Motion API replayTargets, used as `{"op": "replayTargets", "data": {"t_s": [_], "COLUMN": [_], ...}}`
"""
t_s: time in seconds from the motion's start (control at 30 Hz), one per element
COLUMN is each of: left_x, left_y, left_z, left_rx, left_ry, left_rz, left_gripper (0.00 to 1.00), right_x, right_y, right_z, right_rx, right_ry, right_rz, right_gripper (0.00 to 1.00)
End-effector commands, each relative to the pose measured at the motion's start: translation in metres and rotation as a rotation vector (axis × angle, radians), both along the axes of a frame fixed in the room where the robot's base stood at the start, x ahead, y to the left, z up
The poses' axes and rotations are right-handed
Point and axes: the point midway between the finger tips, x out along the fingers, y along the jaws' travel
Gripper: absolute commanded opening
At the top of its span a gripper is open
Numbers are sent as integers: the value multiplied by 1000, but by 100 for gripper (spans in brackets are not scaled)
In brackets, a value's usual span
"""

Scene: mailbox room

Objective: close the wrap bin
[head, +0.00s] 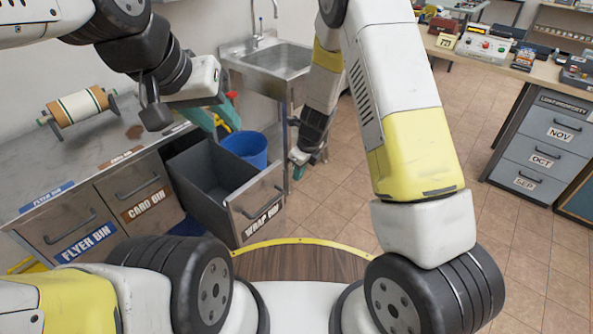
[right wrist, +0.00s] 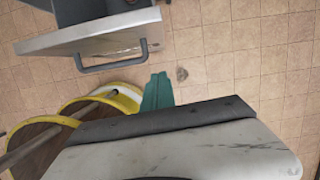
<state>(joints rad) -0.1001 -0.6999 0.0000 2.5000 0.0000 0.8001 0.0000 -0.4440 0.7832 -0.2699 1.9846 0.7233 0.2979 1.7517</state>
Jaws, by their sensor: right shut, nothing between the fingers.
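The wrap bin (head: 262,221) is a grey drawer with a labelled metal front, pulled well out from the counter; its inside looks empty. Its front and handle also show in the right wrist view (right wrist: 90,38). My right gripper (head: 297,172) is in front of and to the right of the bin's front, pointing down. Its teal fingers are together in the right wrist view (right wrist: 157,92), apart from the handle and holding nothing. My left gripper (head: 216,108) is over the counter edge behind the open bin, its teal fingers spread.
The flyer bin (head: 57,224) and card bin (head: 135,191) are shut, left of the wrap bin. A blue bucket (head: 246,150) stands behind the open drawer, near a sink (head: 280,60). A grey drawer cabinet (head: 543,148) stands at the right. Tiled floor between is clear.

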Motion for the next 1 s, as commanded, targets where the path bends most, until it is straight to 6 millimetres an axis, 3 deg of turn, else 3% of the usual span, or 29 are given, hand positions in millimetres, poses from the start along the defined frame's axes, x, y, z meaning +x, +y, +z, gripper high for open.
{"op": "replayTargets", "data": {"t_s": [0.27, 0.7, 1.0], "left_x": [0, 0, 0], "left_y": [0, 0, 0], "left_z": [0, 0, 0], "left_rx": [0, 0, 0], "left_ry": [0, 0, 0], "left_rz": [0, 0, 0], "left_gripper": [36, 36, 36], "right_x": [2, 16, 38], "right_y": [3, 22, 49], "right_z": [-31, -115, -111], "right_rx": [-8, -6, -7], "right_ry": [19, 16, 15], "right_rz": [-54, -48, -49], "right_gripper": [0, 0, 0]}}
